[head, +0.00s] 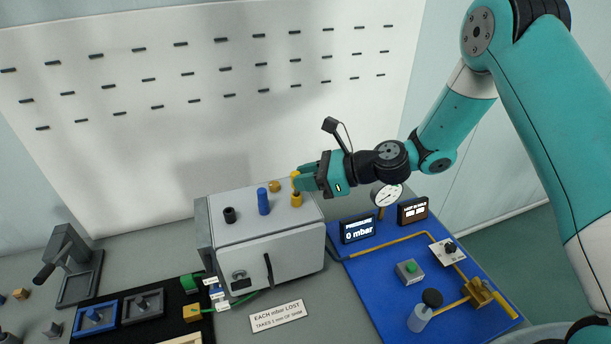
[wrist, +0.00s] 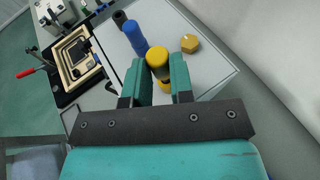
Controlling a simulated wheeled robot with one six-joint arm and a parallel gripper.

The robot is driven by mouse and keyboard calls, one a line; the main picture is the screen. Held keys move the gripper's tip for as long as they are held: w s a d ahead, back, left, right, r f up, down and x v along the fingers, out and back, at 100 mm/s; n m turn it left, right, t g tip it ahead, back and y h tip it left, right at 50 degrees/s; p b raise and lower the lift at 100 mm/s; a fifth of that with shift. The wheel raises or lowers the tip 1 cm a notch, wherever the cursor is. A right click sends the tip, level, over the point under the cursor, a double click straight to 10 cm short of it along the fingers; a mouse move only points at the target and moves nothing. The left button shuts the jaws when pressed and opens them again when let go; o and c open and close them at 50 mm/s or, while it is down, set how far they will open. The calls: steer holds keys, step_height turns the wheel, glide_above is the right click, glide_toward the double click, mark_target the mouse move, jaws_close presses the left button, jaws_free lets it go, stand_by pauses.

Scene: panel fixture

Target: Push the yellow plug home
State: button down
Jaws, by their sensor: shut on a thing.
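The yellow plug (head: 294,176) stands upright above the right part of the light grey box top (head: 245,208). My gripper (head: 303,180) is shut on it from the right side. Below the jaws a yellow cylindrical part (head: 297,200) rises from the box top; I cannot tell whether it is the plug's lower end or a separate socket. In the wrist view the plug's round yellow top (wrist: 158,56) shows between the two green fingers of my gripper (wrist: 160,78). How deep the plug sits is hidden by the fingers.
A blue cylinder (head: 263,201) and a black one (head: 230,215) stand on the box to the left. A brass hex piece (head: 274,186) lies behind. A gauge (head: 387,194), a "0 mbar" display (head: 358,230) and a blue board (head: 385,270) are at right.

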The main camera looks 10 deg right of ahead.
steer(key=shift+f+b, duration=0.65)
steer(key=shift+f, duration=0.6)
steer(key=c, duration=0.9)
jaws_free()
steer(key=b+v, duration=0.4)
steer(key=v, duration=1.3)
steer(key=s+a+r+n+g+h+b, duration=0.1)
steer(key=s+a+r+n+g+h, duration=0.3)
steer(key=s+a+n, duration=0.75)
steer(key=s+d+r+n+h, duration=0.1)
steer(key=s+d+n+h, duration=0.1)
steer(key=s+n, duration=0.3)
steer(key=s+d+r+n+h, duration=0.1)
steer(key=s+n, duration=0.5)
steer(key=n, duration=0.6)
steer(key=shift+s+d+r+h, duration=0.25)
steer(key=shift+d+h, duration=0.2)
steer(key=shift+h, duration=0.65)
